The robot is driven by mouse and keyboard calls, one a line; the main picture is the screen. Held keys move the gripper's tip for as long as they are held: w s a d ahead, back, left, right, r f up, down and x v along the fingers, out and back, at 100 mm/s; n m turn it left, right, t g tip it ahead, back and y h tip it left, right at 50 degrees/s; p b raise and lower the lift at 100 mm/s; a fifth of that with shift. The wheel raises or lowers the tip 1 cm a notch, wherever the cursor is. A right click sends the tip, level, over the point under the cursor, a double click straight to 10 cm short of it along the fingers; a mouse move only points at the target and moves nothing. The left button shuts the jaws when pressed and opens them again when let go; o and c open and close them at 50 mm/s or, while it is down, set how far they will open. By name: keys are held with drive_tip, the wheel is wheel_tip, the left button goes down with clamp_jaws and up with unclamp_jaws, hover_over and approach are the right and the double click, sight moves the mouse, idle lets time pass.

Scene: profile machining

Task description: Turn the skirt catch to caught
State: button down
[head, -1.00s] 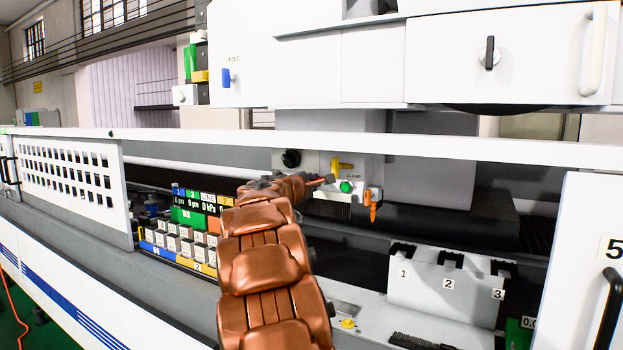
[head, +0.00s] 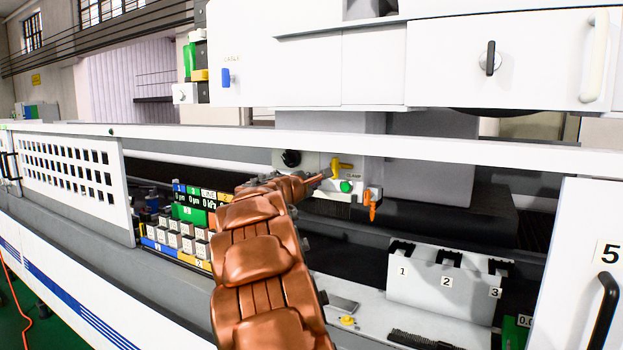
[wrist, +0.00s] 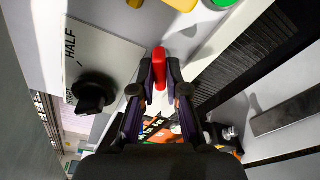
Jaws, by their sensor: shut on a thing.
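A small red lever, which I take for the skirt catch (wrist: 159,56), stands between the fingertips of my gripper (wrist: 159,78) in the wrist view. The jaws are closed on its two sides. Black bristles like a brush skirt (wrist: 245,52) run just to the right of it. In the head view my gripper (head: 318,179) reaches the light panel under the machine head, left of the yellow clamp lever (head: 340,167). The red lever cannot be made out there. No marking for the catch's position is readable.
A black knob (wrist: 93,93) sits on a plate marked HALF, close left of my gripper. A green button (head: 347,187) and an orange nozzle (head: 373,205) are close right. A white rail (head: 450,149) crosses above my arm. A numbered tool rack (head: 445,278) stands lower right.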

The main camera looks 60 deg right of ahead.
drive_tip(key=shift+n+g+p, duration=0.3)
drive_tip(key=shift+n+p, duration=1.1)
drive_tip(key=shift+p, duration=0.65)
